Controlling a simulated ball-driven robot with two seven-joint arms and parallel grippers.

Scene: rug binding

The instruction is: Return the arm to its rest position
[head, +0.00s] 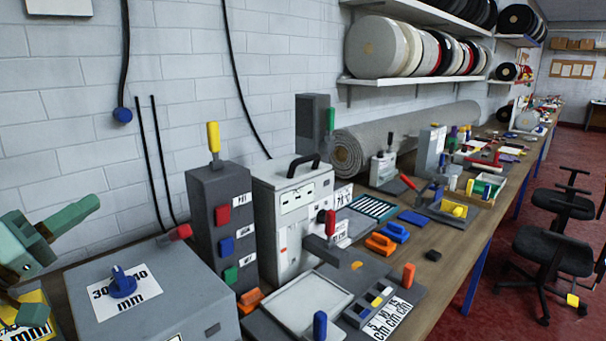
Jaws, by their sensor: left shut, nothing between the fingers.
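My left gripper (88,207) is at the left edge of the head view, teal-green, with its fingers pointing right and slightly up. It is shut and holds nothing. It is in front of the white block wall, above and left of the grey box (185,280) with the blue knob, and looks clear of it. Most of my left arm is cut off by the picture edge. My right gripper is not in view.
A dark grey button tower (205,225) and a light grey machine (267,212) with a black handle stand right of the grey box. The bench (452,255) holds many small coloured parts. A rolled rug (400,128) lies behind. Chairs (560,250) stand at right.

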